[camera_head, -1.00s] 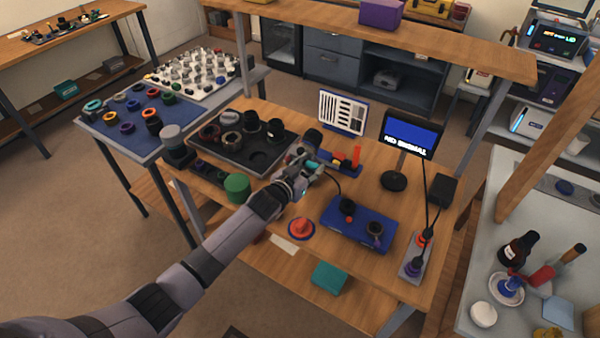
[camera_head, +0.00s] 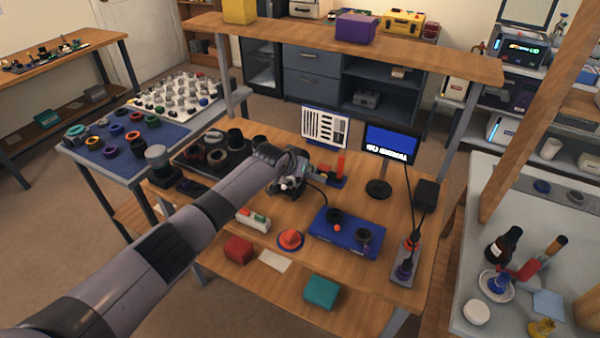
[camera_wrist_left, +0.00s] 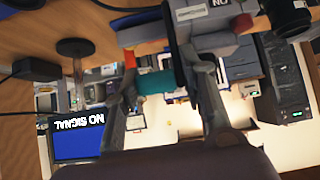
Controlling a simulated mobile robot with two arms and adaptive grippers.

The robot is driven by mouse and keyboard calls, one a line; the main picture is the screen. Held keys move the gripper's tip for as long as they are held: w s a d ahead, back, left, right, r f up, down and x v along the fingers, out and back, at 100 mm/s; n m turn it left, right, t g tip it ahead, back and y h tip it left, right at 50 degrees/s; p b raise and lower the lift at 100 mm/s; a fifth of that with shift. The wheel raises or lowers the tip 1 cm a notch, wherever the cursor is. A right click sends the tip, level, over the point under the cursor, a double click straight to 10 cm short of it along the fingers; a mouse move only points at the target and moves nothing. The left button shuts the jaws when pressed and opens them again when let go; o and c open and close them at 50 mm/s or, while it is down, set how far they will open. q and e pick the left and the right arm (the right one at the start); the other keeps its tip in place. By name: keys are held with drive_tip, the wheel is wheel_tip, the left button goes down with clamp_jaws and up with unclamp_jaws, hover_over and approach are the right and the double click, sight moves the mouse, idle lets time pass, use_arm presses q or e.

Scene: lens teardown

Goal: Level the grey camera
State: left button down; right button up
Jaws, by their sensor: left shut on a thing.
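My left gripper (camera_head: 292,178) is at the middle of the workbench, between the dark lens tray and the blue-based stand with the red post (camera_head: 340,166). In the left wrist view, my gripper (camera_wrist_left: 162,76) has its two fingers on either side of a teal cylindrical part (camera_wrist_left: 156,83), shut on it. A black disc (camera_wrist_left: 176,50) stands beside that part. A grey body with a "NO" label (camera_wrist_left: 202,14), seemingly the grey camera, is just above the fingers and cut off by the frame. In the head view my arm and gripper hide most of it, so its tilt cannot be told. My right gripper is out of view.
The monitor (camera_head: 390,143) reads "NO SIGNAL"; its cable runs down the right side. A blue box (camera_head: 345,240), red button (camera_head: 291,238), red block (camera_head: 238,249) and teal block (camera_head: 321,291) are in front. A chart (camera_head: 325,127) stands behind.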

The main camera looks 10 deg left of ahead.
use_arm(q)
drive_tip(key=shift+w+d+r+b, duration=0.3)
drive_tip(key=shift+w+d+r, duration=0.05)
drive_tip(key=shift+d+r, duration=0.2)
drive_tip(key=shift+r, duration=0.1)
drive_tip(key=c, duration=1.4)
unclamp_jaws()
drive_tip(key=shift+o, duration=1.2)
drive_tip(key=shift+w+d+f+g, duration=0.2)
drive_tip(key=shift+f+g, duration=0.1)
drive_tip(key=shift+f, duration=0.05)
drive_tip(key=shift+s+a+f, duration=0.1)
drive_tip(key=shift+s+a, duration=0.05)
drive_tip(key=shift+a, duration=0.1)
